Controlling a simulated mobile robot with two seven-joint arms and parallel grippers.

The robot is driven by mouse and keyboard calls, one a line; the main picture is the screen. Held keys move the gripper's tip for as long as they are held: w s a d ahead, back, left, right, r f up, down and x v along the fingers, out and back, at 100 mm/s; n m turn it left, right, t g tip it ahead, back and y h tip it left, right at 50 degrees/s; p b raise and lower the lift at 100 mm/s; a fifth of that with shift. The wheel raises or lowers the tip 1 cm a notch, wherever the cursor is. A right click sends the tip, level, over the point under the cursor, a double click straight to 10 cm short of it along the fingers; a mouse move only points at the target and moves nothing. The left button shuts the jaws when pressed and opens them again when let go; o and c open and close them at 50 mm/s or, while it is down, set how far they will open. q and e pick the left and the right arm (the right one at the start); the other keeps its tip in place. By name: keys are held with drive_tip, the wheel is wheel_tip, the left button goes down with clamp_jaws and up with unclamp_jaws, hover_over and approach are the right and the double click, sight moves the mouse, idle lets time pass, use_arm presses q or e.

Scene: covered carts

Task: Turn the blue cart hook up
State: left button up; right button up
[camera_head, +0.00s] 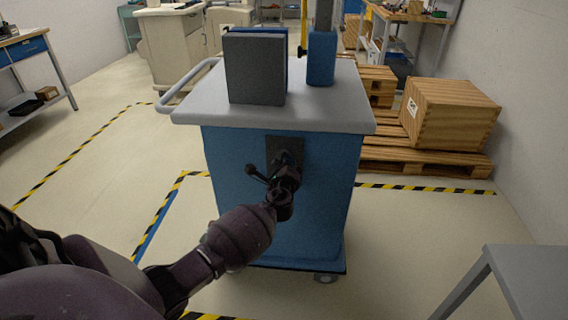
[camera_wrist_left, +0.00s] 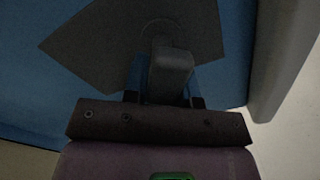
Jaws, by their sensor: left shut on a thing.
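The blue cart (camera_head: 320,195) stands in front of me with a grey top (camera_head: 325,105). A dark plate (camera_head: 298,145) is on its near face; it also shows in the left wrist view (camera_wrist_left: 95,40), tilted there. The hook (camera_wrist_left: 172,70) shows in that view as a dark grey block standing out from a round base on the plate. My left gripper (camera_head: 285,168) reaches the plate and is shut on the hook; its fingers (camera_wrist_left: 165,98) lie either side of the block. A thin black lever with a knob (camera_head: 251,169) sticks out left of the gripper. The hook's full shape is hidden. My right gripper is not in view.
A dark grey box (camera_head: 255,70) and a blue post (camera_head: 321,58) stand on the cart top. A wooden crate (camera_head: 450,115) on pallets stands at right. A grey table (camera_head: 535,275) is at the near right. Striped tape marks the open floor at left.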

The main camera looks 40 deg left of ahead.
use_arm(q)
drive_tip(key=m+p, duration=0.1)
drive_tip(key=m, duration=0.2)
drive_tip(key=shift+a+r+m, duration=0.1)
drive_tip(key=shift+m, duration=0.3)
drive_tip(key=m+p, duration=0.2)
drive_tip(key=m, duration=0.1)
drive_tip(key=shift+s+a, duration=0.1)
drive_tip(key=shift+a, duration=0.05)
drive_tip(key=shift+a+m+p, duration=0.1)
drive_tip(key=shift+m+p, duration=0.25)
drive_tip(key=shift+m, duration=0.85)
drive_tip(key=shift+s+f+m, duration=0.15)
drive_tip(key=shift+f+m, duration=0.1)
drive_tip(key=shift+m, duration=0.35)
drive_tip(key=shift+f+m, duration=0.1)
drive_tip(key=shift+m, duration=0.2)
drive_tip(key=o, duration=0.9)
drive_tip(key=shift+p, duration=0.3)
